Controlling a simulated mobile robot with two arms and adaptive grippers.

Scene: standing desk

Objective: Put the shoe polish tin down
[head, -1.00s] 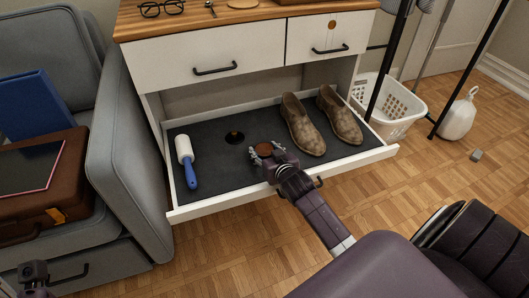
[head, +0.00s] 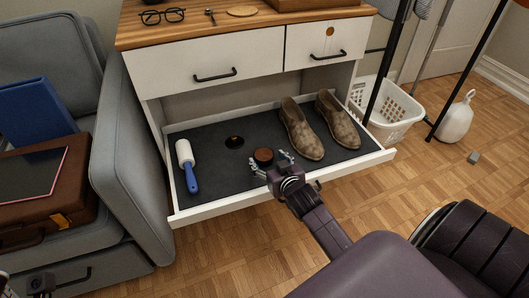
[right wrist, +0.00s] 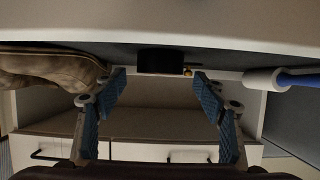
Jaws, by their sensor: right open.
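The shoe polish tin (head: 264,155), a small round tin with a brown top and dark side, stands on the dark lining of the pulled-out drawer (head: 215,165). My right gripper (head: 271,165) is open at the tin's front side. In the right wrist view the dark tin (right wrist: 161,61) sits against the drawer lining, beyond the spread fingertips (right wrist: 160,80), with a gap between. A dark part at the lower left, probably my left gripper (head: 40,283), shows only partly; its fingers cannot be made out.
A dark disc with a yellow mark (head: 234,141) lies behind the tin. A lint roller (head: 187,166) lies at the drawer's left, and brown shoes (head: 302,128) stand at its right. A grey armchair (head: 128,165) borders the left side. A white basket (head: 388,112) stands right.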

